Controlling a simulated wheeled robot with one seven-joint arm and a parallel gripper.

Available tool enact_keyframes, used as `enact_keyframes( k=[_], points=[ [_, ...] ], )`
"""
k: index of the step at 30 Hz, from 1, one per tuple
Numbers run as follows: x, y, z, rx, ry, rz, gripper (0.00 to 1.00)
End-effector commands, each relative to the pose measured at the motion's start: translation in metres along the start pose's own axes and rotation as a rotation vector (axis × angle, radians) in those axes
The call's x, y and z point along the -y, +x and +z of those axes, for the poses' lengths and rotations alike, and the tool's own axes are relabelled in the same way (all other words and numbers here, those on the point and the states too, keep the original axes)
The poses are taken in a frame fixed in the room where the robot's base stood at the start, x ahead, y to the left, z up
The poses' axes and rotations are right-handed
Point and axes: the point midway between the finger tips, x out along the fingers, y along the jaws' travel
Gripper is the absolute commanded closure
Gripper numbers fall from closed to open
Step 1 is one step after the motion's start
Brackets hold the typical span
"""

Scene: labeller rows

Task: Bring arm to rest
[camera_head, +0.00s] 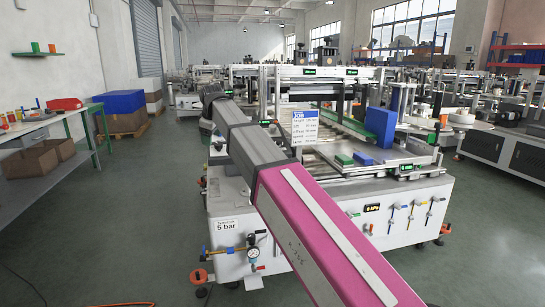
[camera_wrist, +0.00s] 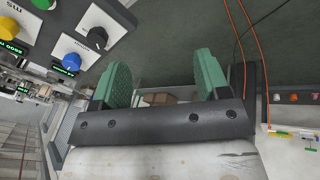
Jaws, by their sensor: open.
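My arm, partly pink, reaches forward and up across the head view toward the labelling machine (camera_head: 320,205). My gripper (camera_wrist: 162,85) shows in the wrist view with two green finger pads spread apart and nothing between them. In the head view the gripper's fingers cannot be made out at the far end of the arm. In the wrist view a control panel (camera_wrist: 62,32) with yellow, blue and black knobs lies to the left of the fingers, close to the left one; I cannot tell whether they touch.
A job card (camera_head: 305,127), a blue block (camera_head: 379,126) and a green block (camera_head: 344,159) are on the machine. A workbench (camera_head: 45,138) with cardboard boxes (camera_head: 30,163) below stands at the left. The floor between bench and machine is mostly clear. An orange cable (camera_wrist: 240,40) runs along the floor.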

Motion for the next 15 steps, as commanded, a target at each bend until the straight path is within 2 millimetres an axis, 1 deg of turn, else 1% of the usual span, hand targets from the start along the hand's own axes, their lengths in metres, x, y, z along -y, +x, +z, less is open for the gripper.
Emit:
enact_keyframes(
  k=[1, 7, 11, 15],
  points=[
    [0.0, 0.006, 0.007, 0.005, 0.012, -0.001, 0.31],
    [-0.001, 0.025, 0.029, 0.021, 0.059, -0.008, 0.31],
    [0.0, 0.042, 0.05, 0.035, 0.1, -0.014, 0.31],
    [0.001, 0.066, 0.079, 0.054, 0.162, -0.021, 0.31]
  ],
)
